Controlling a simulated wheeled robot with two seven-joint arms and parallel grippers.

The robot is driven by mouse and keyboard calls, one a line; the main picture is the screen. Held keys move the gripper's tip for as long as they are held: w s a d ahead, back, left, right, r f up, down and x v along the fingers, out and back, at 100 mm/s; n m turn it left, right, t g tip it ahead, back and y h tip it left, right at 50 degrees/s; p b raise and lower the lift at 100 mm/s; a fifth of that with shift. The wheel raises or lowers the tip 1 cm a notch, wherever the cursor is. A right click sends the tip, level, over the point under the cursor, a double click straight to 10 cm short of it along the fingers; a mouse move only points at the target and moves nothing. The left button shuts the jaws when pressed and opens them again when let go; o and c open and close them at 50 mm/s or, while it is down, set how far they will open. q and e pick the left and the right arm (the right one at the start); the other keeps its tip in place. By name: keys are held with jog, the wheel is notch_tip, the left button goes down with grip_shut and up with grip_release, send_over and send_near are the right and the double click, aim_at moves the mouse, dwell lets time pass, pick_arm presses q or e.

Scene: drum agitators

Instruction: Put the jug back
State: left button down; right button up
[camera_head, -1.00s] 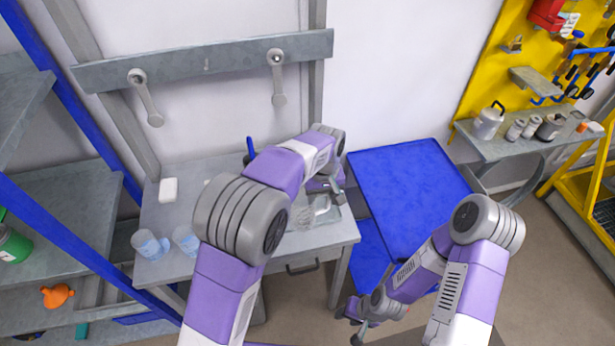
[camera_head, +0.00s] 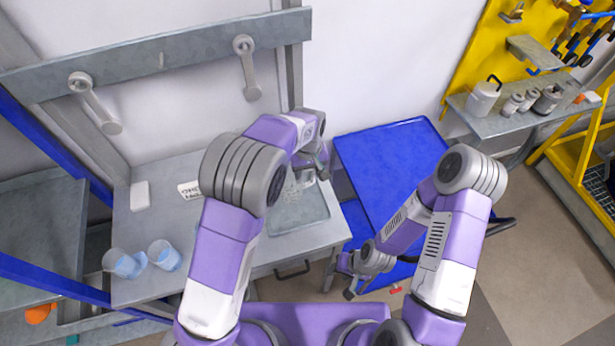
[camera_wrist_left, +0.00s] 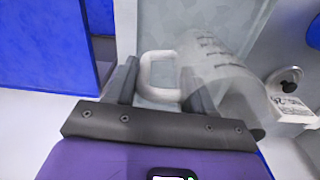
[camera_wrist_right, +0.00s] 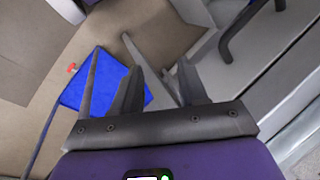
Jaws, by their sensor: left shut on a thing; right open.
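The clear jug (camera_wrist_left: 225,80) has measuring marks on its side and a pale loop handle (camera_wrist_left: 158,75). My left gripper (camera_wrist_left: 158,92) is shut on this handle, as the left wrist view shows. In the head view my left gripper (camera_head: 322,165) is at the right part of the grey table (camera_head: 215,215), over the far side of a grey tray (camera_head: 305,212). The jug (camera_head: 299,183) is partly hidden there by my arm. I cannot tell whether it touches the tray. My right gripper (camera_head: 352,290) is open and empty, low in front of the blue table.
Two clear beakers with blue liquid, one (camera_head: 127,264) beside the other (camera_head: 165,255), stand at the table's front left. A blue table (camera_head: 390,160) stands right. Two grey cranks hang on the wall rail (camera_head: 165,62).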

pick_arm(q)
notch_tip(320, 180, down, 3)
jog(key=shift+r, duration=0.1)
jog(key=shift+c, duration=2.1)
grip_release()
jog(key=shift+w, duration=0.1)
notch_tip(320, 180, up, 12)
jog(key=shift+r, duration=0.1)
jog(key=shift+p, duration=0.35)
